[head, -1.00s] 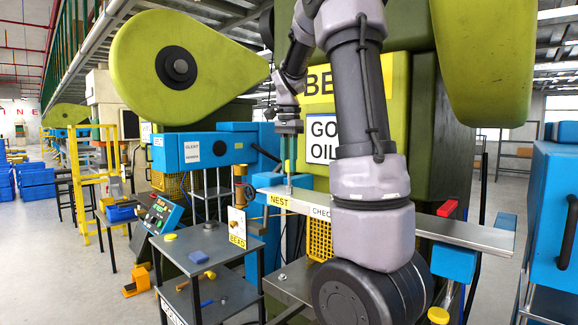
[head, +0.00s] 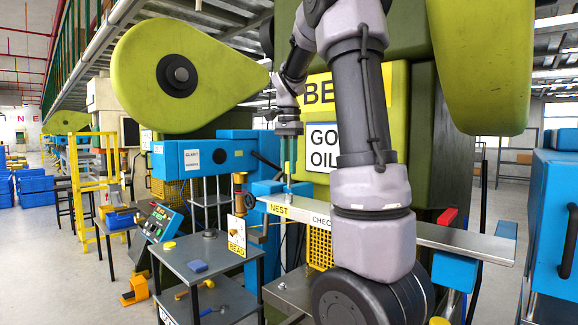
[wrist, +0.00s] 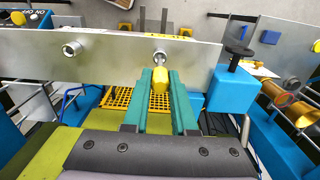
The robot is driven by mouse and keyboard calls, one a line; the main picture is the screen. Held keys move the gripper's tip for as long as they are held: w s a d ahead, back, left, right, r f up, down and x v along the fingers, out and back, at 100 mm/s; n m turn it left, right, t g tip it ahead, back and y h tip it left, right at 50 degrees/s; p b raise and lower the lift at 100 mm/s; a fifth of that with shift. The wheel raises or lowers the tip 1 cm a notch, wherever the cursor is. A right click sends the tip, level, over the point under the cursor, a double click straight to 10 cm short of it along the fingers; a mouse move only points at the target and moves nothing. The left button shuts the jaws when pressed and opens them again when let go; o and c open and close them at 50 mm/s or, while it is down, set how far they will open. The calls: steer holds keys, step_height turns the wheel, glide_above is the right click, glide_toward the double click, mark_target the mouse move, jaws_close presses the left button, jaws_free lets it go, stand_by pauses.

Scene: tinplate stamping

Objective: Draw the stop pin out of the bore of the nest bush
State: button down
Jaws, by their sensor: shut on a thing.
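My gripper (wrist: 160,92) has two teal fingers shut on the yellow stop pin (wrist: 160,80), whose head shows between the fingertips in the wrist view. Just beyond it the round metal nest bush (wrist: 159,56) sits at the edge of the long pale metal bar. In the head view my gripper (head: 288,172) points down over the bar (head: 455,236), above its yellow NEST label (head: 279,209). A short grey piece shows between fingertips and bar. How deep the pin sits in the bore is hidden.
A second metal bush (wrist: 72,48) is on the bar, left in the wrist view. A blue block (wrist: 233,88) stands right of my gripper. In the head view a grey cart (head: 208,252) with small tools stands left, and the green press (head: 395,120) rises behind.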

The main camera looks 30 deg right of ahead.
steer(key=shift+r, duration=1.9)
steer(key=shift+s, duration=0.1)
